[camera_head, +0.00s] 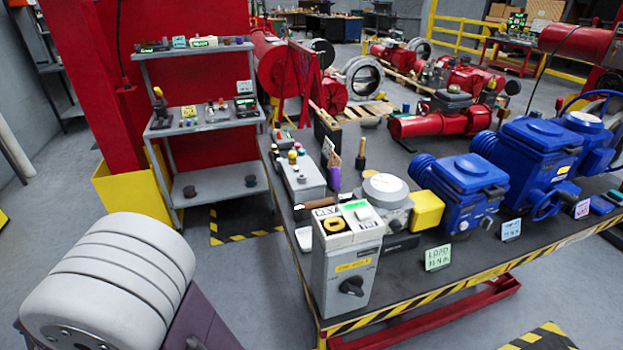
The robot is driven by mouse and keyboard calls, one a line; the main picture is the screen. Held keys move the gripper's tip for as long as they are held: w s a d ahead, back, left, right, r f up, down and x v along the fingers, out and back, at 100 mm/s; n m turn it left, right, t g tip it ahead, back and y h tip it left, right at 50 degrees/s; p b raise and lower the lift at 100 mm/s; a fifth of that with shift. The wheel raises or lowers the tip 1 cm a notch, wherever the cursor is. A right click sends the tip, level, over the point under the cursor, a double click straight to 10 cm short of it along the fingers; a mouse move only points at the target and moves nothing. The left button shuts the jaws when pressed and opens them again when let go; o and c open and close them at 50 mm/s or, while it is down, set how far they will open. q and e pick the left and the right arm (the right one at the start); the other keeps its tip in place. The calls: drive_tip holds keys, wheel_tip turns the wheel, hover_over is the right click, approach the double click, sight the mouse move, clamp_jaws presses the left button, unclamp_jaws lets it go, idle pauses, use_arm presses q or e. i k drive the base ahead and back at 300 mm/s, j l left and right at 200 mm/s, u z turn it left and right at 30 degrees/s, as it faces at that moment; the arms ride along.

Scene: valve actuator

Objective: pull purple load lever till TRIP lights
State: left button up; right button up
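The purple load lever (334,178) stands upright on the workbench, behind a grey control box (345,265). Its lower end is partly hidden by the equipment in front. The control box has a yellow label, a black knob (352,286), a yellow button (334,225) and a small lit green display (355,205). I cannot read a TRIP light clearly. A grey-white round-topped unit with a yellow block (427,209) sits right of the box. A green LOAD card (438,257) stands in front. Neither of my grippers is in view.
The dark workbench (400,275) has a yellow-black striped front edge. Several blue valve actuators (460,190) fill its right side. A grey box with coloured buttons (300,175) stands left of the lever. A grey shelf (205,130) stands behind at left. Floor between is clear.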

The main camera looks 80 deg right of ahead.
sight(335, 177)
drive_tip(key=i+l+z, duration=0.2)
drive_tip(key=z, duration=0.2)
drive_tip(key=i+l+z, duration=0.1)
drive_tip(key=i+z, duration=0.5)
drive_tip(key=z, duration=0.2)
drive_tip(key=i+z, duration=0.25)
drive_tip(key=z, duration=0.15)
drive_tip(key=i+j+z, duration=0.15)
drive_tip(key=i+z, duration=0.45)
drive_tip(key=z, duration=0.3)
drive_tip(key=i+z, duration=0.25)
drive_tip(key=z, duration=0.2)
drive_tip(key=i+j+z, duration=0.1)
drive_tip(key=z, duration=0.4)
drive_tip(key=i+j+z, duration=0.25)
drive_tip(key=z, duration=0.2)
drive_tip(key=i+j+z, duration=0.15)
drive_tip(key=z, duration=0.35)
drive_tip(key=j+z, duration=0.35)
drive_tip(key=z, duration=0.15)
drive_tip(key=i+j, duration=0.05)
